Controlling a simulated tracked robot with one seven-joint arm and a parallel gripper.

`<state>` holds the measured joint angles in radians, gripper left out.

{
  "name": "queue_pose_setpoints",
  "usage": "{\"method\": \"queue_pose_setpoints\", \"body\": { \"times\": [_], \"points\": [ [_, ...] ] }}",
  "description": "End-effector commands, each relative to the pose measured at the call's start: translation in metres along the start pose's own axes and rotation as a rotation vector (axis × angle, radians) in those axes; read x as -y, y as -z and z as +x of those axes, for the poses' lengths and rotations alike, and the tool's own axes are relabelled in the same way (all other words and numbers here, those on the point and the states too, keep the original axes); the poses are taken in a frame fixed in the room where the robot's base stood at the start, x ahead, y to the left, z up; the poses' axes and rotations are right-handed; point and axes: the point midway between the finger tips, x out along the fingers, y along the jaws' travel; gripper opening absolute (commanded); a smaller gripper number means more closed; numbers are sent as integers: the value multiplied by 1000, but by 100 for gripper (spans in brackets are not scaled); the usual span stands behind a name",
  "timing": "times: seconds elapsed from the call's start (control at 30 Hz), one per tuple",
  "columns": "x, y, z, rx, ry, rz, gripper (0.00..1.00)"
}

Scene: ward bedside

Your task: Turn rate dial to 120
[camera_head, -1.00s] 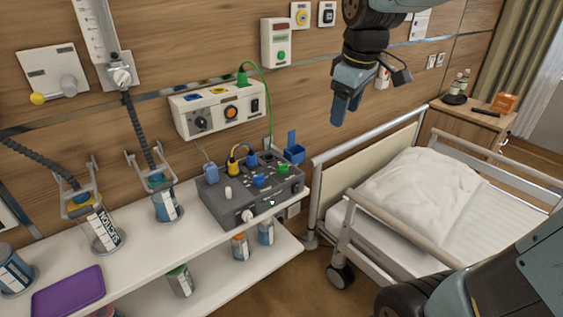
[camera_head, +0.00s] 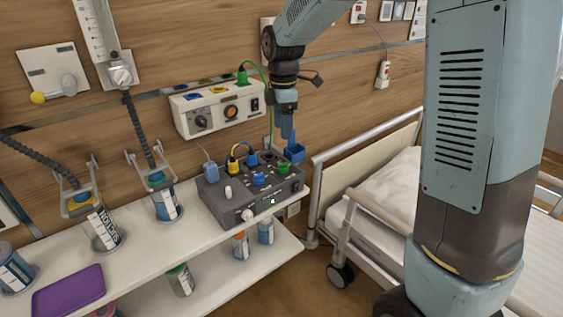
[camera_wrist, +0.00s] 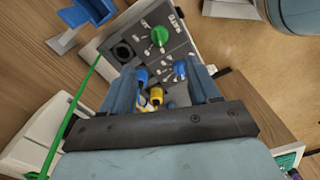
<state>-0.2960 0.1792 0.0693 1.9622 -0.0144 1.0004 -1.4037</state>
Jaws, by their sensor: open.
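A dark grey control box (camera_head: 222,207) sits on the white shelf. Its top carries a green knob (camera_head: 283,168), a blue knob (camera_head: 259,179) and plugged cables; a white knob (camera_head: 248,214) is on its front. The labels are too small to read, so I cannot tell which is the rate dial. My gripper (camera_head: 287,128) is open and empty, pointing down above the box's back right part. In the wrist view my gripper's fingers (camera_wrist: 160,72) frame the blue and yellow plugs, with the green knob (camera_wrist: 160,35) beyond them.
The bed rail (camera_head: 365,143) is at the right. A purple tray (camera_head: 68,291) and jars occupy the shelf's left.

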Motion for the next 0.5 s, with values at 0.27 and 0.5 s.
{"method": "queue_pose_setpoints", "body": {
  "times": [0.27, 0.5],
  "points": [
    [1, 0, 47, 1, 4, 2, 61],
    [1, 0, 89, 1, 3, 2, 61]
  ]
}}
